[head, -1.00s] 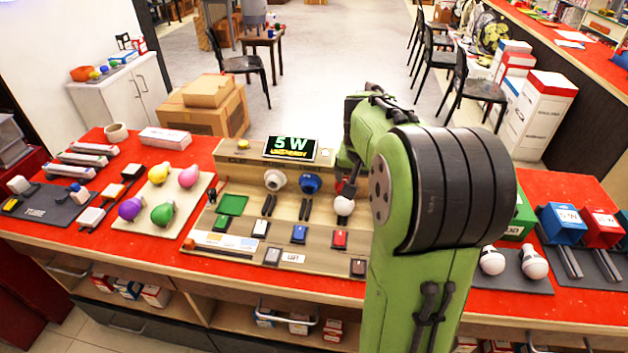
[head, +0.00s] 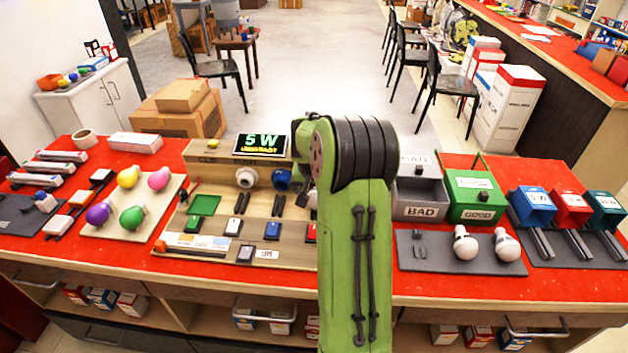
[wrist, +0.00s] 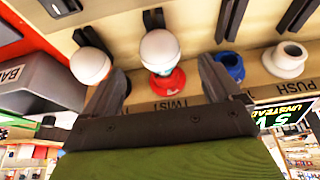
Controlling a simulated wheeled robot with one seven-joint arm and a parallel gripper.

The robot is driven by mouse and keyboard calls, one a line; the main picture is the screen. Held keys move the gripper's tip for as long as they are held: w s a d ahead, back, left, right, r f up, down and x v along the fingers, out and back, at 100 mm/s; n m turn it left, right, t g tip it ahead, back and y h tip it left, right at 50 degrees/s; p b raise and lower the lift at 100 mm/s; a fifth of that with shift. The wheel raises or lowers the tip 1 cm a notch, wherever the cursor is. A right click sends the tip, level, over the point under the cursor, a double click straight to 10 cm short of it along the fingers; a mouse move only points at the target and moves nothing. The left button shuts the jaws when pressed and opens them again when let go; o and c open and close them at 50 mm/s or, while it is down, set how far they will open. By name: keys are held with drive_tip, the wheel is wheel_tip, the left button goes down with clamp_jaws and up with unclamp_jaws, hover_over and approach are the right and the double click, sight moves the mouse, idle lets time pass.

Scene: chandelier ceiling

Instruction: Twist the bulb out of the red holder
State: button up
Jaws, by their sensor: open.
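In the wrist view a round white bulb (wrist: 159,47) sits in the red holder (wrist: 167,82), above the TWIST label. My gripper (wrist: 163,72) is open, with one finger on each side of the bulb and holder.
Beside the red holder are a blue holder (wrist: 229,66), a white holder (wrist: 287,62) and another white bulb (wrist: 90,65). The display (head: 261,144) reads 5 W. A grey BAD bin (head: 420,212) and green GOOD bin (head: 477,213) stand right of my arm.

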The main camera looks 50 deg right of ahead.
sight(312, 196)
drive_tip(key=x, duration=0.5)
drive_tip(key=shift+d+f+b, duration=0.15)
drive_tip(key=shift+f+b, duration=0.2)
drive_tip(key=shift+b, duration=0.05)
drive_tip(key=c, duration=1.2)
drive_tip(key=shift+w, duration=0.1)
drive_tip(key=shift+c, duration=0.2)
drive_tip(key=shift+w+a+f+n+g+h+p, duration=0.15)
drive_tip(key=shift+n+g+h+p, duration=0.1)
drive_tip(key=shift+g+h+p, duration=0.65)
drive_tip(key=shift+w+a+n+g+h+p, duration=0.15)
drive_tip(key=shift+n+g+h+p, duration=0.1)
drive_tip(key=shift+g+h+p, duration=0.65)
idle(0.5)
